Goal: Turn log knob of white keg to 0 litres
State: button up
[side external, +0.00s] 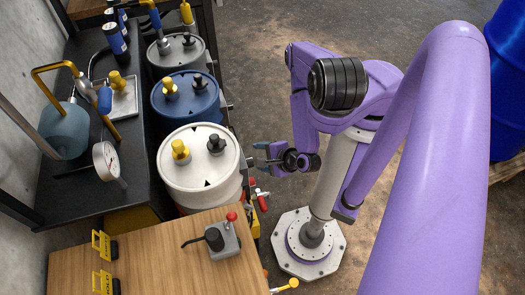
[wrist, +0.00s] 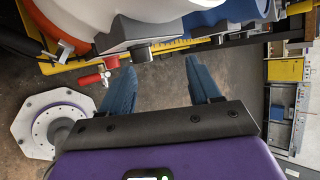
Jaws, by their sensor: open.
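The white keg (side external: 192,187) stands in a row of kegs, with a yellow cap (side external: 180,151) and a black fitting (side external: 215,145) on its lid. Its side also shows at the top left of the wrist view (wrist: 100,12). A grey housing with a small dark knob (wrist: 140,53) sits on the keg's side there; I cannot read any marks on it. My gripper (side external: 258,154) is beside the keg's right side, near the housing. In the wrist view my gripper (wrist: 159,66) has its two blue fingers wide apart, with nothing between them.
A blue keg (side external: 186,107) and a grey keg (side external: 174,60) stand behind the white one. A red-handled tap (wrist: 95,78) sticks out near my left finger. A wooden table (side external: 160,265) with a joystick box (side external: 222,243) is in front. Floor on the right is partly clear.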

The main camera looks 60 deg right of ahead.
jog(key=shift+r, duration=1.2)
jog(key=m+g+y, duration=0.2)
jog(key=g+y, duration=0.4)
jog(key=g, duration=0.1)
send_near(249, 163)
jog(key=d+x, duration=0.1)
jog(key=x, duration=0.8)
jog(key=shift+s+d+f, duration=0.2)
jog(key=shift+d+f, duration=0.15)
jog(key=shift+c, duration=0.3)
jog(key=c, duration=1)
